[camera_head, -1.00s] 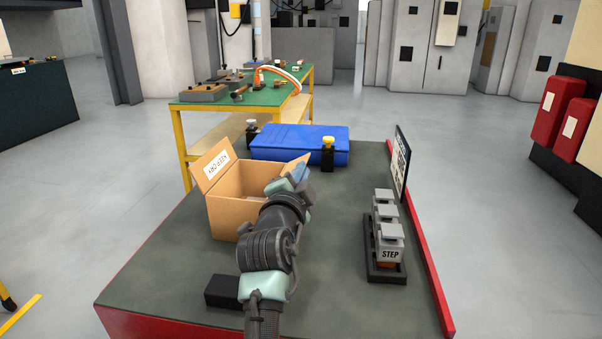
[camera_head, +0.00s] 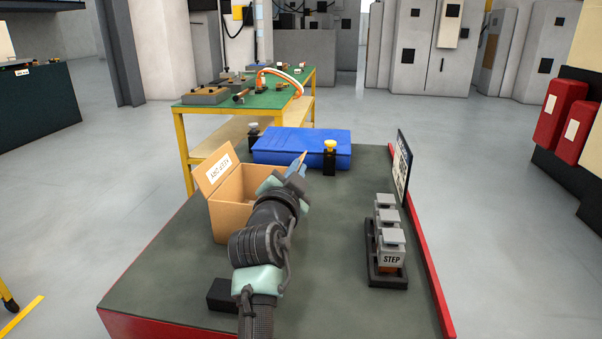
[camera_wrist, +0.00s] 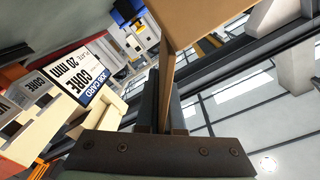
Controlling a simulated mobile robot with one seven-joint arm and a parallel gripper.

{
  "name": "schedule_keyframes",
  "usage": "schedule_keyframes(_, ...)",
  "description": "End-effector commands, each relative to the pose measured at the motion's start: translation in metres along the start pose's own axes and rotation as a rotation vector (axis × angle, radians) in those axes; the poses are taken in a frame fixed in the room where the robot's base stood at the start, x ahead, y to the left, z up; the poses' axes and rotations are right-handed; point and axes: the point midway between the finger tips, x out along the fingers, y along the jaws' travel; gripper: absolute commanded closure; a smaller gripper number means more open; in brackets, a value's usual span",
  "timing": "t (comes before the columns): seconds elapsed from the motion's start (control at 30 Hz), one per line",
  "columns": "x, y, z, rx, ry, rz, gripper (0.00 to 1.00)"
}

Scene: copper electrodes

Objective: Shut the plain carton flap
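The open brown carton (camera_head: 232,212) stands on the dark green bench top. Its left flap (camera_head: 215,171), printed with a label, stands raised and leans outward. The plain flap (camera_head: 304,157) is on the right side, mostly hidden behind my gripper (camera_head: 296,168); only its upper corner shows. In the wrist view the plain flap (camera_wrist: 203,18) is a tan panel whose edge runs down between the two dark fingers of my gripper (camera_wrist: 163,95). The fingers are close together with the cardboard between them. The carton's inside is largely hidden by my arm.
A blue case (camera_head: 300,148) lies behind the carton, with a yellow-knobbed post (camera_head: 329,157) at its front. Grey STEP blocks (camera_head: 389,240) stand on a black base at right, near an upright board (camera_head: 402,165). A black block (camera_head: 221,295) lies front left.

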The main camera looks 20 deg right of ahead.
Motion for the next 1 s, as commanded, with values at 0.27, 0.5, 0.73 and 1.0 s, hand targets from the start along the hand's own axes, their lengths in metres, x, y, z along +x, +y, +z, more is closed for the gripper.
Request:
schedule_keyframes(0.27, 0.000, -0.016, 0.001, -0.264, -0.001, -0.001, 1.00)
schedule_keyframes(0.5, 0.000, -0.028, 0.005, -0.494, 0.000, -0.001, 1.00)
schedule_keyframes(0.73, 0.000, -0.038, 0.013, -0.712, -0.001, -0.001, 1.00)
schedule_keyframes(1.0, 0.000, -0.048, 0.022, -0.968, 0.000, 0.000, 1.00)
